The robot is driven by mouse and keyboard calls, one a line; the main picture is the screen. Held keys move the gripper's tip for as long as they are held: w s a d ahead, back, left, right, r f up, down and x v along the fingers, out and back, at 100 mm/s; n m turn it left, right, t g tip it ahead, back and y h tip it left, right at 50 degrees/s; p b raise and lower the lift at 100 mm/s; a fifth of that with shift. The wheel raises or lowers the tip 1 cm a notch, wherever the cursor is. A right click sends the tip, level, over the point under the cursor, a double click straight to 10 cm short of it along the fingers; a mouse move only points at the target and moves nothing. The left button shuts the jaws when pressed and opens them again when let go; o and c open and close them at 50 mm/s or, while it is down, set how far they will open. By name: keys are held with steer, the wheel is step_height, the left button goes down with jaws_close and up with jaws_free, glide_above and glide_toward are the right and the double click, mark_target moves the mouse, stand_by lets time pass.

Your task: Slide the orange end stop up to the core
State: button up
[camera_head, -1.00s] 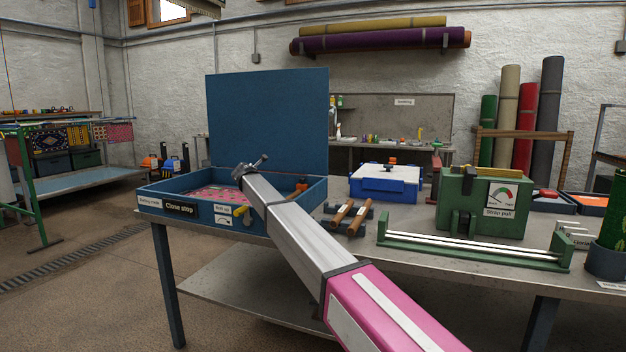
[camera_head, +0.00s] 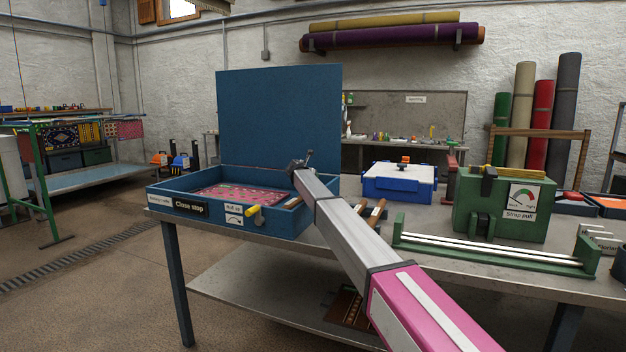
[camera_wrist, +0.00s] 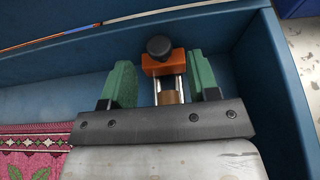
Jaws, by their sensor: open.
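The orange end stop (camera_wrist: 164,66), with a black round knob on top, shows in the wrist view near the corner of the blue box (camera_wrist: 285,90). My gripper (camera_wrist: 165,80) is open, with its green fingers on either side of the stop and visible gaps between. A brown piece (camera_wrist: 171,97), perhaps the core's end, shows just below the stop by a metal rail; my gripper's body hides what lies beyond. In the head view my gripper (camera_head: 300,165) is over the right end of the blue box (camera_head: 165,190), and the stop is hidden by my arm.
A patterned pink rug (camera_head: 238,195) lies in the box, whose blue back panel (camera_head: 280,118) stands upright. A yellow handle (camera_head: 254,212) sticks out in front. To the right stand a blue-white case (camera_head: 399,184) and a green strap-pull device (camera_head: 500,205).

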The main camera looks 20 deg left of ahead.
steer(key=x, duration=0.3)
steer(key=shift+w+f, duration=0.15)
steer(key=shift+w, duration=0.1)
jaws_close()
steer(key=shift+s+a, duration=0.1)
steer(key=shift+s, duration=1.65)
steer(key=shift+w, duration=0.1)
jaws_free()
